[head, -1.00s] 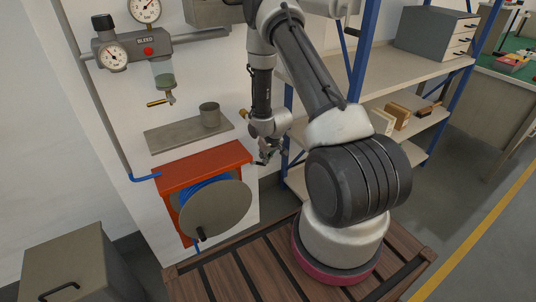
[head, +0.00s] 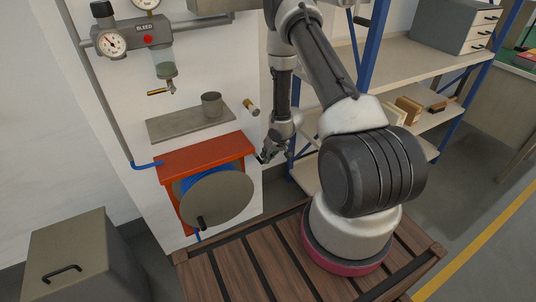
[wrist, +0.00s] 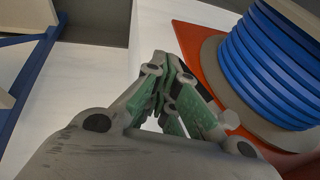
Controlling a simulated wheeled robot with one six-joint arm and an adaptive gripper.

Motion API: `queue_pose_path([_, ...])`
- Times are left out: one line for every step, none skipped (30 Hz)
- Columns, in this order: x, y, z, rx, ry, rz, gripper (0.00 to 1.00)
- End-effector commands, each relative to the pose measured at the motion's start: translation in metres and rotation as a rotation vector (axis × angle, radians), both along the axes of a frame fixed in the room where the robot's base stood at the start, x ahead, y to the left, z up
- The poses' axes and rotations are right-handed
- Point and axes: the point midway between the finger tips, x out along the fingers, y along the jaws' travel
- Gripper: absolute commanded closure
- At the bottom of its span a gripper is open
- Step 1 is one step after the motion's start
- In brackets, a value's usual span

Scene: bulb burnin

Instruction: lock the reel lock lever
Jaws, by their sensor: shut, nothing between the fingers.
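The hose reel is a red-orange housing (head: 200,152) on the white wall panel, with a grey disc (head: 216,199) and blue hose. A short black handle (head: 201,223) sticks out from the disc's lower part. The wrist view shows the blue hose coils (wrist: 265,65) and red housing (wrist: 200,45) at right. My gripper (head: 263,158) is just right of the housing's upper right corner. Its green-padded fingers (wrist: 163,72) are shut and empty.
A grey shelf plate (head: 190,123) with a cup (head: 211,105) is above the reel. A brass-coloured fitting (head: 251,107) protrudes above my gripper. Blue-posted shelving (head: 371,45) stands at right. A grey cabinet (head: 85,262) is at lower left, and wooden slats lie below.

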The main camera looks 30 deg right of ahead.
Motion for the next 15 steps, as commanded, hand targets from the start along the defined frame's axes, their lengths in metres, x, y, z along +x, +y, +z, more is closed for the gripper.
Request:
queue_pose_path([-0.001,0.000,-0.002,0.029,0.002,0.000,1.00])
queue_pose_path([-0.001,0.001,-0.003,0.047,0.002,0.000,1.00])
queue_pose_path([-0.001,0.002,-0.005,0.070,0.003,-0.001,1.00])
queue_pose_path([-0.001,0.003,-0.005,0.086,0.004,-0.001,1.00])
queue_pose_path([-0.001,0.004,-0.006,0.102,0.004,-0.001,1.00])
queue_pose_path([-0.001,0.005,-0.007,0.122,0.004,-0.001,1.00])
queue_pose_path([-0.001,0.005,-0.007,0.135,0.004,0.000,1.00])
queue_pose_path([-0.001,0.006,-0.008,0.150,0.005,0.000,1.00])
queue_pose_path([-0.001,0.008,-0.009,0.164,0.006,0.000,1.00])
queue_pose_path([0.000,0.009,-0.009,0.162,0.006,0.002,1.00])
queue_pose_path([0.000,0.010,-0.010,0.161,0.006,0.002,1.00])
queue_pose_path([0.000,0.011,-0.010,0.160,0.006,0.002,1.00])
queue_pose_path([0.000,0.011,-0.010,0.160,0.005,0.002,1.00])
queue_pose_path([0.000,0.011,-0.011,0.159,0.005,0.002,1.00])
queue_pose_path([0.000,0.012,-0.011,0.159,0.005,0.002,1.00])
